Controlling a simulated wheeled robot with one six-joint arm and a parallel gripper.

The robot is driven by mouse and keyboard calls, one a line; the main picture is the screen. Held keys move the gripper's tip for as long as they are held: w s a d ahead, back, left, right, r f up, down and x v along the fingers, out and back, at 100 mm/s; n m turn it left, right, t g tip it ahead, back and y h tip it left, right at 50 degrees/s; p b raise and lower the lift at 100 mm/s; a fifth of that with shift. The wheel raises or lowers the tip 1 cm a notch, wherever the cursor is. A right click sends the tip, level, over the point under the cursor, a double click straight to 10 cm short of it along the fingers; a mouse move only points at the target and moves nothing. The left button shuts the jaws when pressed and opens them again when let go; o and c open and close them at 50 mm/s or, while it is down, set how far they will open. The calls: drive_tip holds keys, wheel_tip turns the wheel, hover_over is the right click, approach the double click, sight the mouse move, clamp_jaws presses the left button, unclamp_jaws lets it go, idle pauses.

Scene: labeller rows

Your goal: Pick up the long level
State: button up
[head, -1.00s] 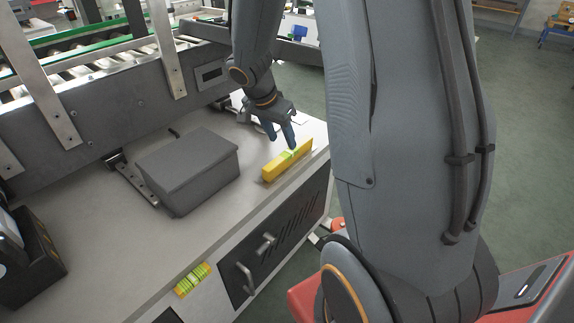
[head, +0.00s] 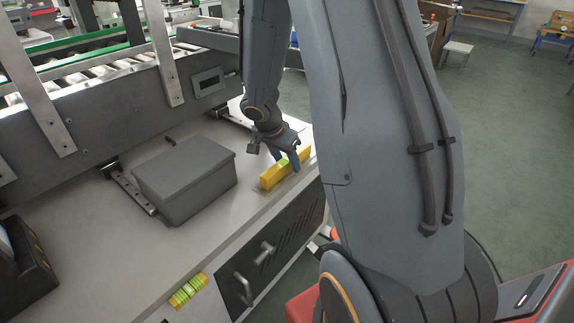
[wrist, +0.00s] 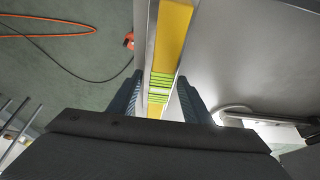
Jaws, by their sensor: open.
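The long level (head: 271,178) is a yellow bar with a green vial section. It lies on the grey bench top near its front edge, right of the grey box in the head view. My gripper (head: 287,165) points down at it, with its fingers low around the level's middle. In the wrist view the level (wrist: 171,40) runs between the two fingers of my gripper (wrist: 160,97), one on each side, with gaps showing. The gripper is open. Part of the level is hidden behind the fingers in the head view.
A grey lidded box (head: 184,177) stands on the bench left of the level. A shorter yellow-green level (head: 188,291) is near the bench's front edge. A conveyor (head: 90,95) runs along the back. A cable (wrist: 95,78) lies on the floor.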

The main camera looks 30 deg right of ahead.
clamp_jaws()
drive_tip(key=shift+r, duration=0.15)
